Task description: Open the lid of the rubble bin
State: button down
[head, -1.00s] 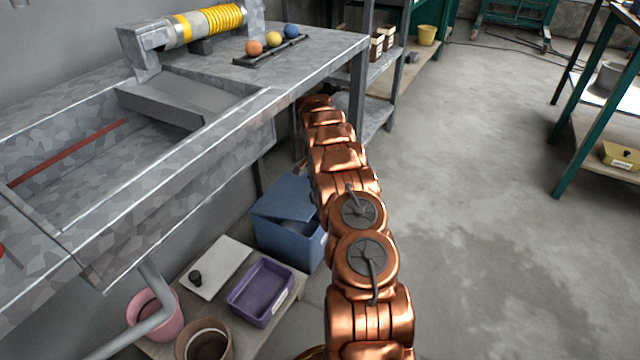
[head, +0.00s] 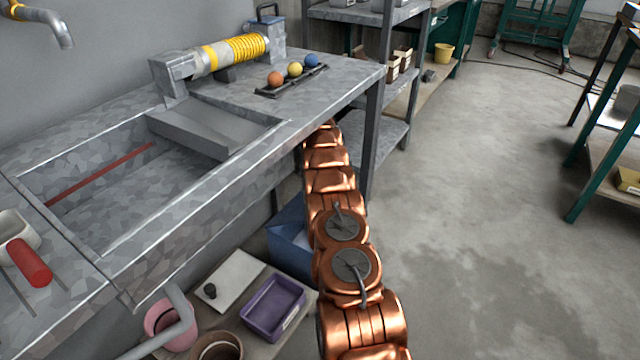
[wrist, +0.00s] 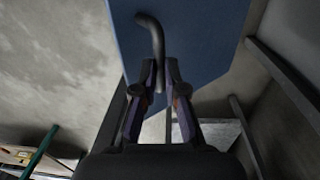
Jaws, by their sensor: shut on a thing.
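The rubble bin (head: 289,250), a blue box, stands on the floor under the bench's front edge in the head view. My arm covers its right part. In the wrist view a flat blue panel, the lid (wrist: 205,35), fills the top middle, with a dark bent handle (wrist: 153,35) on it. My gripper (wrist: 161,72) is shut on the lower end of this handle, with one finger on each side. In the head view my gripper is hidden behind my arm and the bench. How far the lid is tilted cannot be told.
The grey bench (head: 225,165) overhangs the bin, its leg (head: 374,140) close to my arm. A purple tray (head: 274,307), a white panel with a black knob (head: 235,278) and a pink bucket (head: 165,318) sit left of the bin. Open floor (head: 470,200) lies right.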

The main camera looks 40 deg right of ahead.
jog(key=shift+w+a+f, duration=0.3)
jog(key=shift+w+a, duration=0.1)
jog(key=shift+w, duration=0.1)
jog(key=c, duration=1.6)
grip_release()
jog(key=shift+f, duration=0.1)
jog(key=shift+o, duration=0.7)
jog(key=shift+w+f, duration=0.25)
jog(key=shift+f, duration=0.1)
jog(key=shift+o, duration=1.3)
jog(key=shift+s+r, duration=0.15)
jog(key=shift+r, duration=0.15)
jog(key=shift+s+d, duration=0.2)
jog(key=shift+d, duration=0.05)
jog(key=shift+s, duration=0.1)
